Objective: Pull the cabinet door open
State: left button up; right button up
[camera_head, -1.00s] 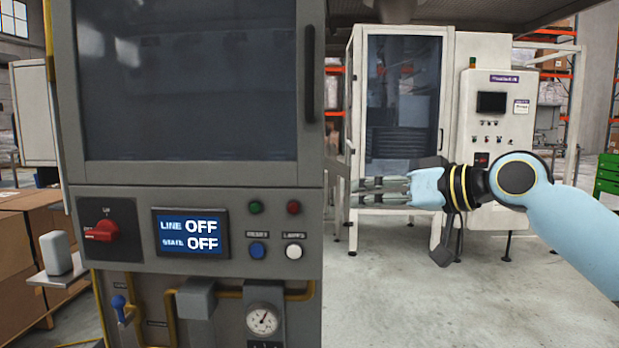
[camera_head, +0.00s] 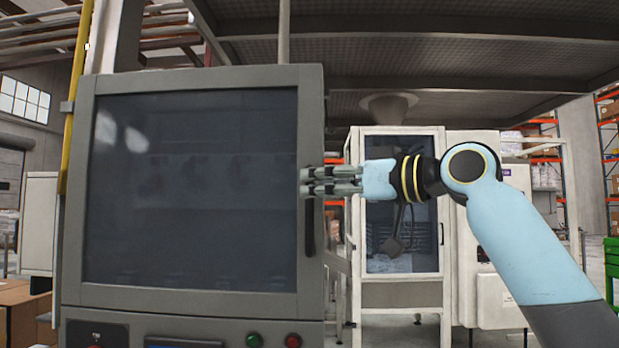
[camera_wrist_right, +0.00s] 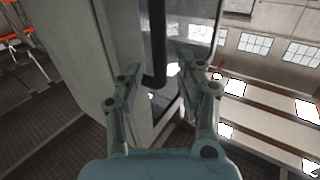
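The grey cabinet's door (camera_head: 190,298) has a dark glass pane and fills the left half of the head view. It looks shut. Its vertical black bar handle (camera_head: 309,238) is at the door's right edge, partly hidden behind my right gripper (camera_head: 305,181). My right gripper reaches in from the right, its fingertips at the handle. In the right wrist view the fingers (camera_wrist_right: 158,75) are spread apart, and the black handle (camera_wrist_right: 155,40) shows between them. I cannot tell whether either finger touches it. My left gripper is not in view.
A white cabinet (camera_head: 403,294) with a glass door stands behind my right arm. A mezzanine deck (camera_head: 420,55) hangs overhead. Below the door are a green button (camera_head: 254,340) and a red button (camera_head: 293,340). A yellow pipe (camera_head: 76,100) runs along the cabinet's left side.

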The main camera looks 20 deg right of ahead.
jog(key=shift+x, duration=1.45)
jog(key=shift+c, duration=0.5)
grip_shut()
jog(key=shift+w+a, duration=0.1)
jog(key=shift+a, duration=0.05)
